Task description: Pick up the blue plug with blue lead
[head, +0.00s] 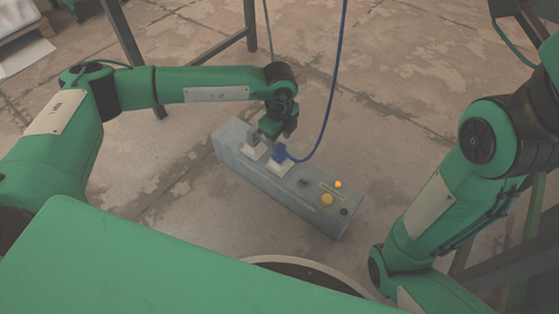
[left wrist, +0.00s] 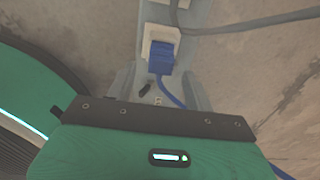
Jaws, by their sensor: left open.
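The blue plug (head: 280,153) sits in a white socket (head: 279,168) on top of a grey box (head: 300,190). Its blue lead (head: 325,120) rises from it in the head view. In the left wrist view the blue plug (left wrist: 161,58) is ahead near the picture's middle, with the lead (left wrist: 168,92) running back toward the gripper. My left gripper (head: 273,137) is open and close to the plug, partly covering the socket area in the head view. I cannot tell whether its fingers touch the plug. My right gripper is out of view.
A second white socket (head: 254,151) with a grey plug is close beside the blue one. A grey lead (left wrist: 245,24) crosses the top of the left wrist view. The box has a lit orange lamp (head: 338,184) and a yellow button (head: 327,200). Dark metal legs (head: 250,25) stand behind.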

